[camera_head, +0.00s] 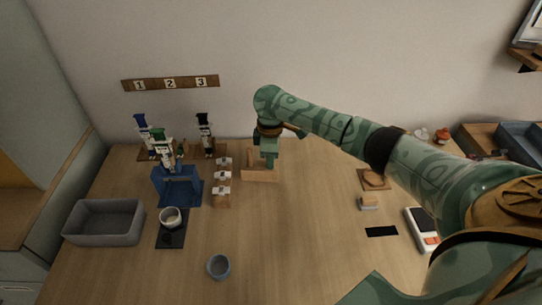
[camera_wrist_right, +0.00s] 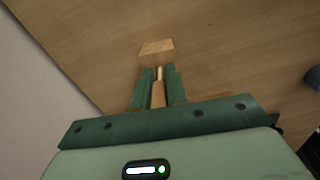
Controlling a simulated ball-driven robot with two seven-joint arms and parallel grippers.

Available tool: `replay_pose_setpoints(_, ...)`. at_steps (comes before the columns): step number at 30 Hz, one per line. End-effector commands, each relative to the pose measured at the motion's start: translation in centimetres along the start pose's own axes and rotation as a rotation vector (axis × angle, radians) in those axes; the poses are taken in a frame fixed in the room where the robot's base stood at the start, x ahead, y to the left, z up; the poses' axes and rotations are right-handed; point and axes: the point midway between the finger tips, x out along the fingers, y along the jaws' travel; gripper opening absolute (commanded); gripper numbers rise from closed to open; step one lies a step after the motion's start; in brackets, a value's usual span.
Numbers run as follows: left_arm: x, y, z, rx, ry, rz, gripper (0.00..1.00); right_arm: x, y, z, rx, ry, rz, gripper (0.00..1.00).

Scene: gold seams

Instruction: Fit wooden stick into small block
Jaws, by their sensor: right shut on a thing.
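My right gripper (camera_head: 268,163) points down beside an angled wooden piece (camera_head: 262,179) near the back of the table. In the right wrist view, its green fingers (camera_wrist_right: 159,72) are shut on a slim wooden stick (camera_wrist_right: 158,94), with a paler, narrower part towards the fingertips. A small light wooden block (camera_wrist_right: 157,50) shows just beyond the fingertips, in line with the stick. I cannot tell whether the stick's end is inside the block or only against it. The block cannot be told apart in the head view. My left gripper is not in view.
Left are several figures by a blue stand (camera_head: 178,188), a wooden strip (camera_head: 222,199) with white pieces, a grey bin (camera_head: 104,222) and two cups, one grey (camera_head: 218,267). A sponge-like block (camera_head: 368,203) and a scale-like device (camera_head: 422,230) lie right. The middle table is clear.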

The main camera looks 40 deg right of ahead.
Motion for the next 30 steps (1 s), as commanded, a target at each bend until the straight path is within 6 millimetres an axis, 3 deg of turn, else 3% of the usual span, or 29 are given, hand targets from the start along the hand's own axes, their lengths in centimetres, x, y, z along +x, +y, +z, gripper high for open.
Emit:
replay_pose_setpoints(11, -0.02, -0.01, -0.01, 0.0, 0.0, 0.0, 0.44, 0.07, -0.01, 0.02, 0.0, -0.001, 0.0, 0.0)
replay_pose_setpoints(12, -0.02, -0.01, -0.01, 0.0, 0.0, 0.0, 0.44, 0.07, 0.0, 0.02, 0.0, -0.001, 0.0, 0.26)
replay_pose_setpoints(14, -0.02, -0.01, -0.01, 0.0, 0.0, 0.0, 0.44, 0.07, 0.0, 0.02, 0.0, -0.001, 0.0, 0.4)
replay_pose_setpoints(30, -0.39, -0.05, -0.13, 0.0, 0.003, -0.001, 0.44, -0.35, 0.0, 0.02, 0.0, 0.0, 0.001, 0.4)
